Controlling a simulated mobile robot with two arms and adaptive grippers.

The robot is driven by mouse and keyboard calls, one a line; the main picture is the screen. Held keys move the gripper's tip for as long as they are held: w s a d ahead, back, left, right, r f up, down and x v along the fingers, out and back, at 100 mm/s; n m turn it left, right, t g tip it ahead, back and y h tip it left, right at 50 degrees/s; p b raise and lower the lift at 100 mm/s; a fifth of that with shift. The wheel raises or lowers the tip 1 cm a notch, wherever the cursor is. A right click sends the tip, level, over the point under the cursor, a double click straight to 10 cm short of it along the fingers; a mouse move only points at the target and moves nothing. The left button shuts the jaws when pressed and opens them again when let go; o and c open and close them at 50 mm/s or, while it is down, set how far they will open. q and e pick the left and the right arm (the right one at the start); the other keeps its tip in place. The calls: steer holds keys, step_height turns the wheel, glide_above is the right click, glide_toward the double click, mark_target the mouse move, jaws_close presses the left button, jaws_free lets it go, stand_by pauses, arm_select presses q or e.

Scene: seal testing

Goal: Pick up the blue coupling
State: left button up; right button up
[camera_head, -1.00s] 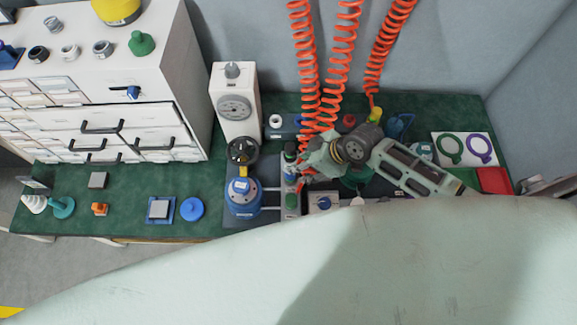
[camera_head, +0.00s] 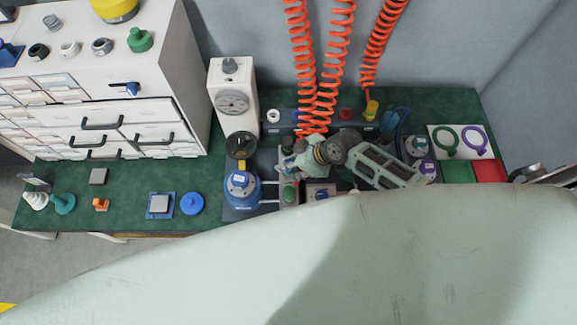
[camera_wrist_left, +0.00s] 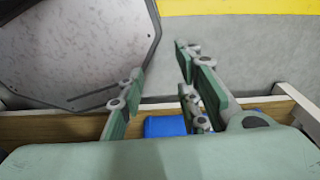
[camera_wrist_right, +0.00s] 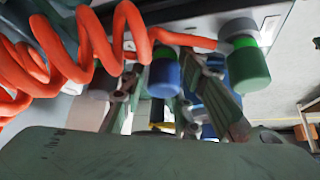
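The blue coupling (camera_wrist_right: 164,78) hangs upright at the end of an orange coiled hose in the right wrist view. My right gripper (camera_wrist_right: 172,98) is open, with its fingers spread to either side of the coupling and no clear contact. In the head view my right gripper (camera_head: 288,166) is over the bench by the blue pump; its wrist and fingers hide most of the hose ends. A green coupling (camera_wrist_right: 246,65) hangs just right of the right finger. My left gripper (camera_wrist_left: 155,75) is open and empty in the left wrist view, near a wooden bench edge.
Orange coiled hoses (camera_head: 300,60) hang close around my right gripper. A blue pump (camera_head: 242,190) and a white gauge stand (camera_head: 233,98) stand left of it. Seal rings (camera_head: 474,140) lie at the bench's right.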

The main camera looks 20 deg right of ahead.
jaws_close()
arm_select(q)
steer(key=shift+s, duration=0.6)
steer(key=shift+f, duration=0.1)
arm_select(e)
steer(key=shift+r, duration=0.15)
